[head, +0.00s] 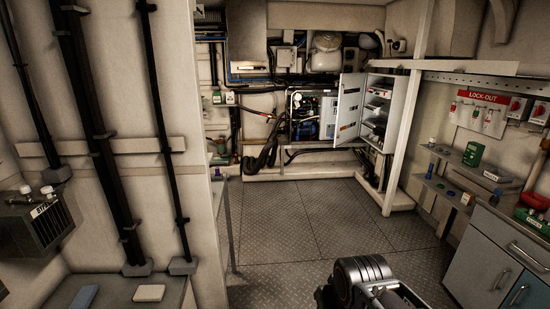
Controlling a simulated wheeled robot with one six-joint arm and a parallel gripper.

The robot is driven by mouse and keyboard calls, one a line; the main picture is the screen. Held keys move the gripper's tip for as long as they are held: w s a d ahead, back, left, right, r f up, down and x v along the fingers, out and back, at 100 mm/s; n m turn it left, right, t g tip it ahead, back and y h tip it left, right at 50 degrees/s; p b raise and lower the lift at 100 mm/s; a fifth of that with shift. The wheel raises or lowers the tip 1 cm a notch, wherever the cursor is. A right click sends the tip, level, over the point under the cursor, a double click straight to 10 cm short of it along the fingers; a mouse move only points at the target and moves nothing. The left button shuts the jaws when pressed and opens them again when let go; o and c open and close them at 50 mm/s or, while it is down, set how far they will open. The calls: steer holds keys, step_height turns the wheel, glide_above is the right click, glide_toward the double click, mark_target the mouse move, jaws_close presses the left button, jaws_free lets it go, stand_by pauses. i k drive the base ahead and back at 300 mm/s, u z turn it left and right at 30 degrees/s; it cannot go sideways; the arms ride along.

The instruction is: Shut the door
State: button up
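A pale grey cabinet door (349,108) stands open at the back of the room. It is swung out to the left of its cabinet (401,112) and carries small labels. The cabinet's front is uncovered, and shelves with dark and pale items show inside. Part of my arm shows at the bottom edge, right of centre, far in front of the door and not touching it. My gripper's fingers are not in view.
Bare chequered metal floor (318,222) lies between me and the cabinet. A partition with dark pipes (95,140) stands on the left. A bench with drawers (490,262) and a shelf of small items (452,188) line the right. Chiller machinery (306,116) stands behind the door.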

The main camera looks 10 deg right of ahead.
mark_target(345, 117)
steer(key=i, duration=6.1)
steer(key=z, duration=3.4)
steer(key=k, duration=0.6)
steer(key=u, duration=1.25)
steer(key=i, duration=0.35)
steer(key=u, duration=0.05)
